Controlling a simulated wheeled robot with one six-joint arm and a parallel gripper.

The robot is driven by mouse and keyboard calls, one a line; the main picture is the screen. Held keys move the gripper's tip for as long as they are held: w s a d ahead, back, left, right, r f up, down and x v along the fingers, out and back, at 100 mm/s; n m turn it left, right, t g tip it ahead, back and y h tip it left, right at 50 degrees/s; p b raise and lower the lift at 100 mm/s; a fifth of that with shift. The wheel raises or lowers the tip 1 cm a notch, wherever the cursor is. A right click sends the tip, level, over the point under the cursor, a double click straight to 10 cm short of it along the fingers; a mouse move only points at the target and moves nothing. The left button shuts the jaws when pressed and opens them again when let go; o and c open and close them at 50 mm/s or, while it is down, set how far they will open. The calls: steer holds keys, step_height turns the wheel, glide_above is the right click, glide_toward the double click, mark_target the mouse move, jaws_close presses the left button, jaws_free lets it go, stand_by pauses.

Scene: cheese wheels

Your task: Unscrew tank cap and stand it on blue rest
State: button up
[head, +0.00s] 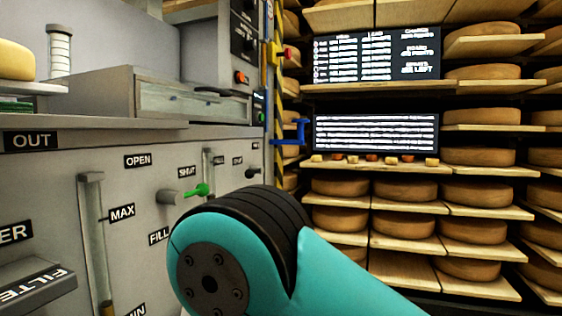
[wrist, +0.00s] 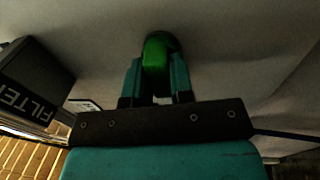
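In the wrist view, a bright green handle-like piece (wrist: 156,68) stands out from a dark round base on a grey wall. My gripper (wrist: 157,72) has its two teal fingers on either side of this piece, with little or no gap showing. The dim light hides whether they press on it. In the head view my teal arm hides the gripper and what it is at. A blue bracket (head: 290,131), perhaps the blue rest, sticks out at the right end of the grey machine. No part is clearly recognisable as the tank cap.
A green lever (head: 197,190) sits on the machine front under the SHUT label. The FILTER box (head: 35,285) juts out at the lower left and shows at left in the wrist view (wrist: 35,85). Shelves of cheese wheels (head: 480,190) fill the right side.

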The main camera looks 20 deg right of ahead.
jaws_close()
steer(key=shift+s+d+b, duration=0.15)
steer(key=shift+d+b, duration=0.05)
steer(key=shift+b, duration=0.15)
steer(key=shift+b+v, duration=1.3)
steer(key=shift+v, duration=0.2)
steer(key=shift+s+d+r, duration=0.1)
steer(key=shift+b+v, duration=0.65)
steer(key=shift+v, duration=0.8)
steer(key=shift+r, duration=0.25)
